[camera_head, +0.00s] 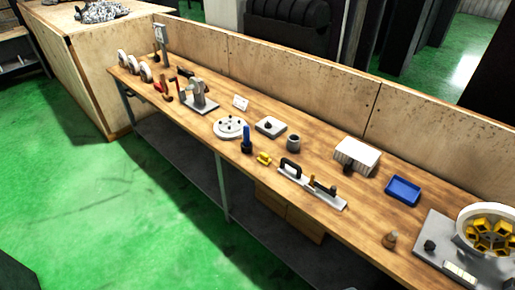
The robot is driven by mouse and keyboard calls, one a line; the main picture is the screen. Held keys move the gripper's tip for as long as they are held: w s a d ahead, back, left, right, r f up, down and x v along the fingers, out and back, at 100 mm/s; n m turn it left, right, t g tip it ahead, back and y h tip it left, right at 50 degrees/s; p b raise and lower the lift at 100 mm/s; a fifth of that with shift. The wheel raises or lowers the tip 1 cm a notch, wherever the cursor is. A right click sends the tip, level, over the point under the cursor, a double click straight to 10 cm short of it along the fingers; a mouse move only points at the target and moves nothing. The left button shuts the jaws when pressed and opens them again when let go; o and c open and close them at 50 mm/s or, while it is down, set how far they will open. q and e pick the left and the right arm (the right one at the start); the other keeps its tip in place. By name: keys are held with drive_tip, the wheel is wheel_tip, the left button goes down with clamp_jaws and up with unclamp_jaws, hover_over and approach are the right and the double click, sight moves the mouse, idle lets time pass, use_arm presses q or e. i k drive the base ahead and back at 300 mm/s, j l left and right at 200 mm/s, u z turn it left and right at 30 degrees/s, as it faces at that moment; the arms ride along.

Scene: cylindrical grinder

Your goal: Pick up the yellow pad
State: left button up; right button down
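A small yellow piece (264,159) lies on the wooden workbench (330,222) near its front edge, between a blue-handled tool and a long grey plate. It is small in view, and I cannot tell for sure whether it is the yellow pad. Several yellow blocks (490,236) also sit inside a round white ring at the bench's right end. Neither of my grippers shows in the head view.
Near the small yellow piece stand the blue-handled tool (247,139), a round white disc (230,127) and the grey plate with a black handle (311,187). A blue tray (403,190) lies farther right. A plywood wall (300,85) borders the bench's back. Green floor (120,200) in front is open.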

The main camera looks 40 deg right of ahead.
sight(264, 159)
drive_tip(key=i+z, duration=0.25)
drive_tip(key=z, duration=0.15)
drive_tip(key=i+j+z, duration=0.2)
drive_tip(key=z, duration=0.15)
drive_tip(key=i+j+z, duration=0.2)
drive_tip(key=z, duration=0.2)
drive_tip(key=i+j+z, duration=0.35)
